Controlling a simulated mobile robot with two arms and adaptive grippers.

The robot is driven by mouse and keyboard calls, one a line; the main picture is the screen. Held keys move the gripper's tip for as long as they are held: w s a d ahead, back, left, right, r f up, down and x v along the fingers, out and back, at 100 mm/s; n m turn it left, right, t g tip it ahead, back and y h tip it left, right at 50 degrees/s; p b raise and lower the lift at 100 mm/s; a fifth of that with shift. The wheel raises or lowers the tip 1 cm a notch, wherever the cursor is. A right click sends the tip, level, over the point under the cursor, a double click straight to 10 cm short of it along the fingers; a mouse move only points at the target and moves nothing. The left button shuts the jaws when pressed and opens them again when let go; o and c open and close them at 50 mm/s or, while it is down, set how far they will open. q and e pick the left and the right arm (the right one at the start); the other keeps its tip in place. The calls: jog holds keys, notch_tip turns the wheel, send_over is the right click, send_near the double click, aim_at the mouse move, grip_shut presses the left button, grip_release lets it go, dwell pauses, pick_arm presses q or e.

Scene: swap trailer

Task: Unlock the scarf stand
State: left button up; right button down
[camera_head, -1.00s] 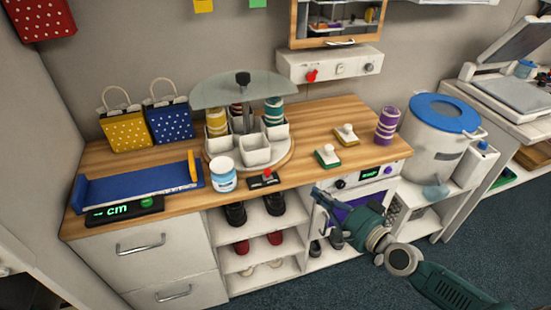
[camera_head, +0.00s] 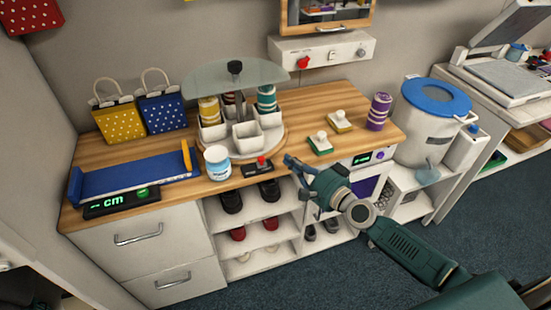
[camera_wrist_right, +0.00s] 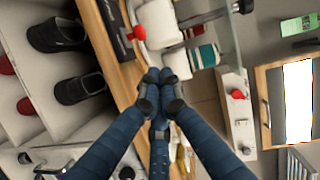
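The scarf stand is a round white turntable (camera_head: 275,147) with white cups, rolled striped scarves and a clear half-round top with a black knob (camera_head: 234,67). At its front edge lies a small black block with a red lever (camera_head: 262,162); the red knob also shows in the right wrist view (camera_wrist_right: 138,33). My right gripper (camera_head: 291,162) is just right of this block, at the counter's front edge, not touching it. In the wrist view its fingertips (camera_wrist_right: 161,88) come together with nothing seen between them. My left gripper is not in view.
A white jar (camera_head: 217,163) stands left of the block. Two stamp-like pads, one green (camera_head: 320,143), and a purple striped roll (camera_head: 379,111) stand to the right. A wall box with a red knob (camera_head: 303,62) is behind. Shoes fill the shelves below.

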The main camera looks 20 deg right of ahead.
aim_at(264, 163)
jog(key=shift+w+a+f+p, duration=0.2)
jog(key=shift+w+a, duration=0.3)
jog(key=shift+a, duration=0.2)
jog(key=shift+w+a+f+p, duration=0.15)
jog(key=shift+w+a+p, duration=0.05)
jog(key=shift+w+a, duration=0.4)
jog(key=shift+w+a+f+p, duration=0.2)
jog(key=shift+w+a, duration=0.2)
jog(key=shift+a, duration=0.35)
jog(key=a, duration=0.1)
jog(key=a+p, duration=0.2)
jog(key=shift+r, duration=0.25)
jog(key=shift+s+a+f, duration=0.1)
jog(key=shift+a+f, duration=0.05)
jog(key=shift+a, duration=0.2)
jog(key=shift+d, duration=0.15)
